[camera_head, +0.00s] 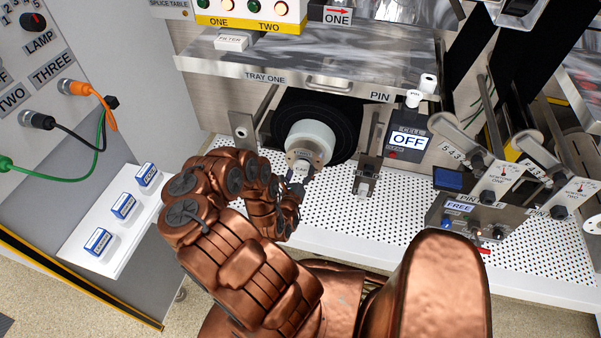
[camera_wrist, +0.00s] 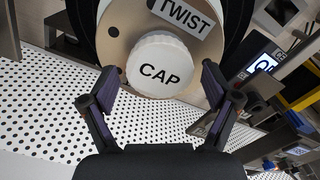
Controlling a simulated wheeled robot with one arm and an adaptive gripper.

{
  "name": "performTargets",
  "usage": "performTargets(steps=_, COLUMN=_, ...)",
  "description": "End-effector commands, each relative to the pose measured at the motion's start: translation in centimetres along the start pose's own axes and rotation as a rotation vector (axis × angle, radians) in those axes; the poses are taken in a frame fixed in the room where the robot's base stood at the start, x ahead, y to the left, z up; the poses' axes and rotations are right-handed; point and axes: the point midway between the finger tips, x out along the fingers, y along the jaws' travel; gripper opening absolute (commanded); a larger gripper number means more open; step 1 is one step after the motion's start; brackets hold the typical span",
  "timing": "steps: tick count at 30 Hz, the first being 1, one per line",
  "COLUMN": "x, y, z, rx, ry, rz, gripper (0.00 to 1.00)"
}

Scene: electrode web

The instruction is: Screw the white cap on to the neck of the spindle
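The white cap (camera_wrist: 160,66), marked CAP, faces my wrist camera in front of a tan round flange marked TWIST (camera_wrist: 118,28). It also shows small in the head view (camera_head: 300,169). The spindle (camera_head: 311,138) is a pale cylinder on a black disc under the tray. The neck is hidden behind the cap, so I cannot tell how far the cap is seated. My gripper (camera_wrist: 158,78) is open, with one dark finger at each side of the cap. Gaps show between both fingers and the cap. In the head view my arm partly hides the gripper (camera_head: 293,190).
A tray marked TRAY ONE (camera_head: 265,78) overhangs the spindle. A small clamp (camera_head: 366,183) and a device showing OFF (camera_head: 408,140) stand to the right. The perforated white deck (camera_head: 340,215) below is mostly clear. A white shelf (camera_head: 115,235) with several blue-labelled blocks is at left.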

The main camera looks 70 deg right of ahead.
Motion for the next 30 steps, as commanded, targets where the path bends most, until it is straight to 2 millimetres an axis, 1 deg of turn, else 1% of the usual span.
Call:
performTargets(steps=2, x=0.00, y=0.00, z=0.01, rx=0.000, ry=0.000, rz=0.000, gripper=0.99)
performTargets(steps=20, x=-0.19, y=-0.19, z=-0.14, rx=-0.005, ry=0.012, rz=0.004, gripper=0.99)
performTargets(steps=30, x=-0.22, y=-0.57, z=0.55, rx=-0.007, ry=0.017, rz=0.009, gripper=0.99)
